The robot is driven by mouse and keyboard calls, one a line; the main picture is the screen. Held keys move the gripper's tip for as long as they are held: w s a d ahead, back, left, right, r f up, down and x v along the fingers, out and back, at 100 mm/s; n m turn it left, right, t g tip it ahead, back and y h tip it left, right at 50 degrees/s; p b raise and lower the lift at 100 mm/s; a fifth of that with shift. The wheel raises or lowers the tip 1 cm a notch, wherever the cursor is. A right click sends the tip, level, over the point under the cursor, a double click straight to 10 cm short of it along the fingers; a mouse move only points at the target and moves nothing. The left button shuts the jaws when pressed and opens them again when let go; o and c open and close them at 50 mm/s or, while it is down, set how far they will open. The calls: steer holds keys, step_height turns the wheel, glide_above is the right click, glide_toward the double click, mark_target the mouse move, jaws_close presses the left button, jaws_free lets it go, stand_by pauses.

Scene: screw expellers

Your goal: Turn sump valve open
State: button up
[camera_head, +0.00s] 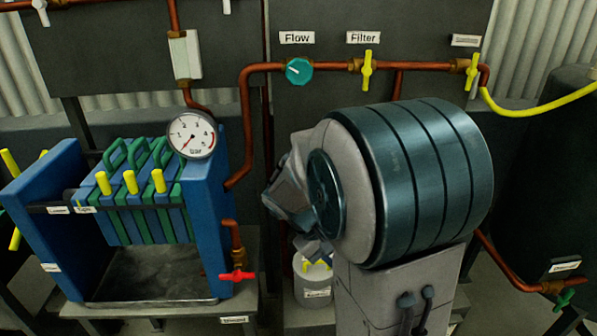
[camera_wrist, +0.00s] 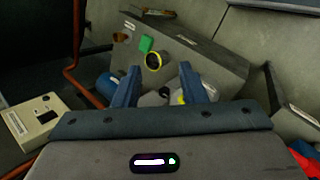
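I cannot tell which valve is the sump valve, as the small labels are not readable. A red valve handle (camera_head: 237,276) is on a copper pipe at the lower right of the blue filter press. A green valve handle (camera_head: 565,297) is on the pipe at the lower right. Yellow handles are on the upper pipe, one under the Filter label (camera_head: 367,70) and one farther right (camera_head: 472,71). My gripper (camera_wrist: 160,70) is open, with nothing held between its blue fingers in the wrist view. In the head view my arm mostly hides it.
A white bucket (camera_head: 312,286) stands low, beside my arm. The blue press (camera_head: 205,180) with its gauge (camera_head: 192,134) stands left. In the wrist view, a grey control box (camera_wrist: 190,62) has a green button (camera_wrist: 146,44) and a yellow-ringed knob (camera_wrist: 153,62). A beige box (camera_wrist: 35,121) is at left.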

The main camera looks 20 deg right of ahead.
steer(key=w+d+f+n+t+h+p, duration=0.1)
steer(key=w+d+n+h, duration=0.3)
steer(key=w, duration=0.3)
steer(key=w+d+f+n+t+h, duration=0.1)
steer(key=w+d+h, duration=0.4)
steer(key=w, duration=0.3)
steer(key=w+a+f+n+t+p, duration=0.1)
steer(key=w+a+f+n+t, duration=0.15)
steer(key=w+n+t, duration=0.45)
steer(key=w+a+f+n+t, duration=0.25)
steer(key=w+n+t, duration=0.25)
steer(key=w+t, duration=0.25)
steer(key=shift+g+h, duration=0.35)
steer(key=shift+h, duration=0.05)
steer(key=x, duration=0.5)
steer(key=p+x, duration=0.1)
steer(key=x, duration=0.1)
steer(key=shift+w+a, duration=0.2)
steer(key=shift+w, duration=0.3)
jaws_close()
